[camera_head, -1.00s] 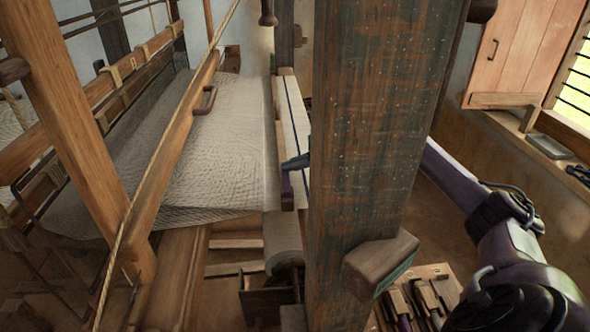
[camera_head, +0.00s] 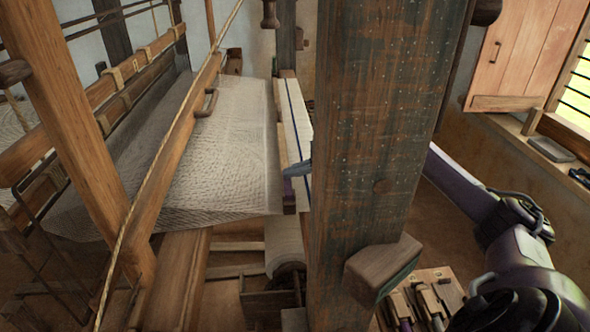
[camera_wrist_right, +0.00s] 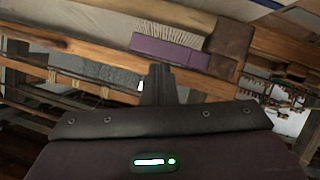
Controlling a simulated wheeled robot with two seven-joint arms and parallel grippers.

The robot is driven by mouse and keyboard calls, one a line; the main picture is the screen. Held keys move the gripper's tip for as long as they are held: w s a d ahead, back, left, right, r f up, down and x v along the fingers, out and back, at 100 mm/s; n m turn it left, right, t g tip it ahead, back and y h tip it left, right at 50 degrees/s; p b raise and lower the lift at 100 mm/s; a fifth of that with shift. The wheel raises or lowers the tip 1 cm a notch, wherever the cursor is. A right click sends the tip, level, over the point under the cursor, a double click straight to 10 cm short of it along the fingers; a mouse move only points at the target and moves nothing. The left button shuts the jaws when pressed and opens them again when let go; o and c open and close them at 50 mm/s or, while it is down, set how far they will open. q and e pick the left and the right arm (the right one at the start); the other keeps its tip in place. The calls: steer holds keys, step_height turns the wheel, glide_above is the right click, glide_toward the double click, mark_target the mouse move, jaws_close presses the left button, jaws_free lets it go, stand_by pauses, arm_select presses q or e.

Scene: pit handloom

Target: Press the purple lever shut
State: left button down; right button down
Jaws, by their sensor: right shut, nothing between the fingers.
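The purple lever (camera_head: 288,187) shows as a small strip at the loom's front beam, left of the big post. In the right wrist view it is a flat purple bar (camera_wrist_right: 170,53) beside a pale, ridged strip and a brown wooden block. My right gripper (camera_head: 298,168) is shut and empty. Its tip pokes out from behind the post, close above the lever; the post hides the rest of it. In the right wrist view the closed fingers (camera_wrist_right: 160,75) point toward the lever's near edge. Contact cannot be told. My left gripper is not in view.
The thick post (camera_head: 365,150) stands between my head and the right gripper. White cloth (camera_head: 215,150) is stretched on the loom to the left. A wooden block (camera_head: 382,265) juts from the post, and a tool board (camera_head: 440,285) lies lower right.

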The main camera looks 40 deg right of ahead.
steer(key=shift+s+a, duration=0.15)
steer(key=shift+s, duration=0.15)
steer(key=r+p, duration=0.3)
steer(key=r, duration=0.1)
steer(key=shift+w+a, duration=0.25)
steer(key=w+b+v, duration=0.1)
steer(key=b+v, duration=0.3)
steer(key=v, duration=0.5)
steer(key=shift+s+d+r+b, duration=0.2)
steer(key=shift+d+r+b, duration=0.1)
steer(key=shift+d, duration=0.4)
steer(key=shift+f, duration=0.1)
